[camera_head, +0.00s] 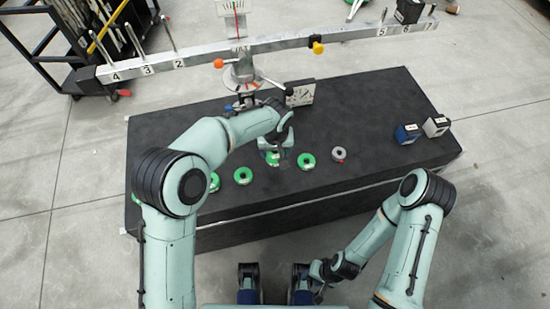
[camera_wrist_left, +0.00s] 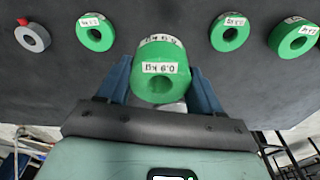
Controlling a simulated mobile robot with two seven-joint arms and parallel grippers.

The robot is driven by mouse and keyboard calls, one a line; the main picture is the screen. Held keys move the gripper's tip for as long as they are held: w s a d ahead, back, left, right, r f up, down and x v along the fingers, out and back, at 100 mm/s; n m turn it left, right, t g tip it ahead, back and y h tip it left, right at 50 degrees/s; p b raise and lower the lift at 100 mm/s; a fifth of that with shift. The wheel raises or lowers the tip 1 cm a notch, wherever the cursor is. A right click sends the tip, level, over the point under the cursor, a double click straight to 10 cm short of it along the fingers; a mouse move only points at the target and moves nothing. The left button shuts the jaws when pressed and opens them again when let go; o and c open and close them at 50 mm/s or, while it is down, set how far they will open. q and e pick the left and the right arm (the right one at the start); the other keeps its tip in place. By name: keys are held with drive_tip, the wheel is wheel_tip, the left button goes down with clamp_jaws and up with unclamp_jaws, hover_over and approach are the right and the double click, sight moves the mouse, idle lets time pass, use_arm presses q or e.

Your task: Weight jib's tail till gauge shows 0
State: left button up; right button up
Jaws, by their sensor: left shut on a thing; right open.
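The jib is a grey beam (camera_head: 265,45) with numbered marks and upright pegs, tilted up to the right on a central post. A white gauge (camera_head: 231,6) with a red needle is cut off at the top; its reading is unclear. My left gripper (camera_wrist_left: 160,88) is shut on a green ring weight (camera_wrist_left: 162,83), also visible in the head view (camera_head: 272,158), apparently just above the black table. Loose green weights (camera_head: 243,175) (camera_head: 306,161) and a grey weight with a red knob (camera_head: 339,154) lie beside it. My right gripper (camera_head: 318,285) is open, low in front of the table.
The black table (camera_head: 375,110) carries a small dial box (camera_head: 300,92), a blue block (camera_head: 407,133) and a grey block (camera_head: 436,125). A black box (camera_head: 409,10) is on the beam's right end. A dark cart (camera_head: 70,45) stands at the upper left.

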use_arm(q)
wheel_tip(320, 180, up, 20)
drive_tip(key=p, duration=0.7)
drive_tip(key=shift+f, duration=0.2)
use_arm(e)
wheel_tip(320, 180, up, 7)
drive_tip(key=w, duration=0.2)
drive_tip(key=shift+r, duration=0.2)
